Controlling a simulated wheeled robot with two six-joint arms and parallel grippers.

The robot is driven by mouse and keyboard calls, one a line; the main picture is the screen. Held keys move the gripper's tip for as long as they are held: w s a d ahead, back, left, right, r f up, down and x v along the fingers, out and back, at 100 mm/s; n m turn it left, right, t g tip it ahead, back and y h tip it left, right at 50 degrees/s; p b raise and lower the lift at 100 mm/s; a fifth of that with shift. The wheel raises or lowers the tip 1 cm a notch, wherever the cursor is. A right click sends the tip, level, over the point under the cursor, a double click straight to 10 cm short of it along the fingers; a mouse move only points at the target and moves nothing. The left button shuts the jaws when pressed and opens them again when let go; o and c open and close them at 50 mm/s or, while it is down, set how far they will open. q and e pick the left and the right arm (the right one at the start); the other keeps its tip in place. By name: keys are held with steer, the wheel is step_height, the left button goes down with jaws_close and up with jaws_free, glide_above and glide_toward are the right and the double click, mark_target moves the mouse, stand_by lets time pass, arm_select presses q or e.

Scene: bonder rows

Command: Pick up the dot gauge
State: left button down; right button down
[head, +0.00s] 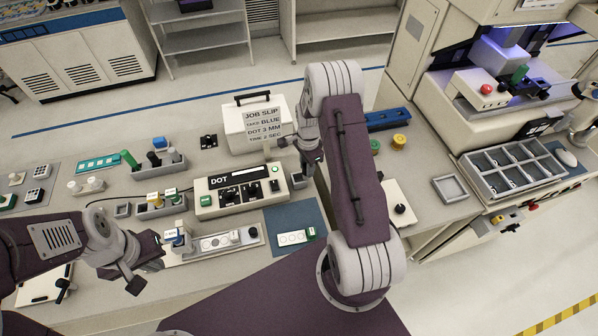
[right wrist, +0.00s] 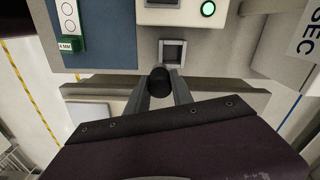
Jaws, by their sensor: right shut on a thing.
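A white strip with circles (head: 292,239) and a green tag lies on a blue mat; the tag (right wrist: 70,45) reads 4 MM. My left gripper (head: 146,264) appears open and empty at the left front.
The job slip box (head: 240,129) and DOT unit (head: 219,197) stand close to my right gripper. Left are small trays with coloured parts. A blue bin (head: 388,119) and yellow and green spools are to the right. A compartment tray (head: 505,178) stands by the machine.

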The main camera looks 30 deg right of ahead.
steer(key=s+d+r+b, duration=0.1)
steer(key=s+d+r, duration=0.3)
steer(key=s, duration=0.3)
steer(key=shift+s+d+r+b, duration=0.2)
steer(key=shift+r+b, duration=0.15)
steer(key=shift+r, duration=0.2)
step_height(320, 180, up, 8)
steer(key=p, duration=0.7)
steer(key=shift+w, duration=0.15)
